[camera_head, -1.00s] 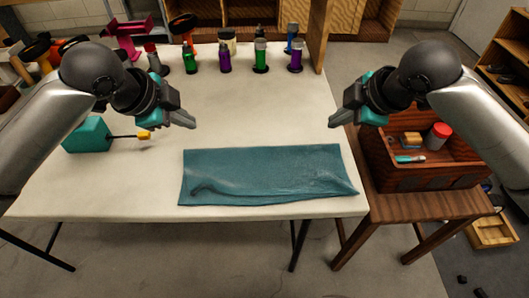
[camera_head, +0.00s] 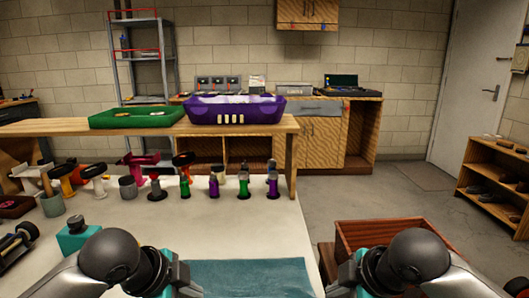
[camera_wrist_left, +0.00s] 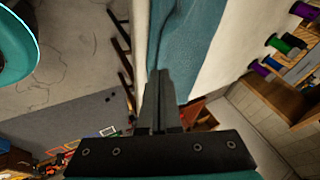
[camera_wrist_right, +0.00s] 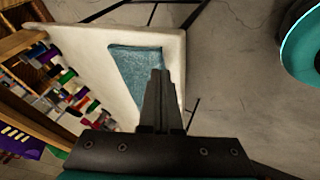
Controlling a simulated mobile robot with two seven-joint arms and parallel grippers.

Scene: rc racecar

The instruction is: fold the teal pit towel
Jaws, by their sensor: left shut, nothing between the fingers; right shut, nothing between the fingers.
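The teal towel (camera_head: 250,278) lies flat on the pale tabletop, and only its far part shows at the bottom of the head view. It earlier appears as a long, narrow rectangle with a wrinkled near edge. It also shows in the left wrist view (camera_wrist_left: 190,40) and in the right wrist view (camera_wrist_right: 128,72). My left gripper (camera_wrist_left: 160,75) is shut and empty, its fingers overlapping the towel in its view. My right gripper (camera_wrist_right: 158,75) is shut and empty, its fingers partly covering the towel in its view. Both fingertips are cut off or hidden in the head view.
A teal box (camera_head: 77,234) is at the left. A wooden crate (camera_head: 385,233) stands right of the table. Behind, a bench holds a purple bin (camera_head: 236,110) and a green tray (camera_head: 138,116).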

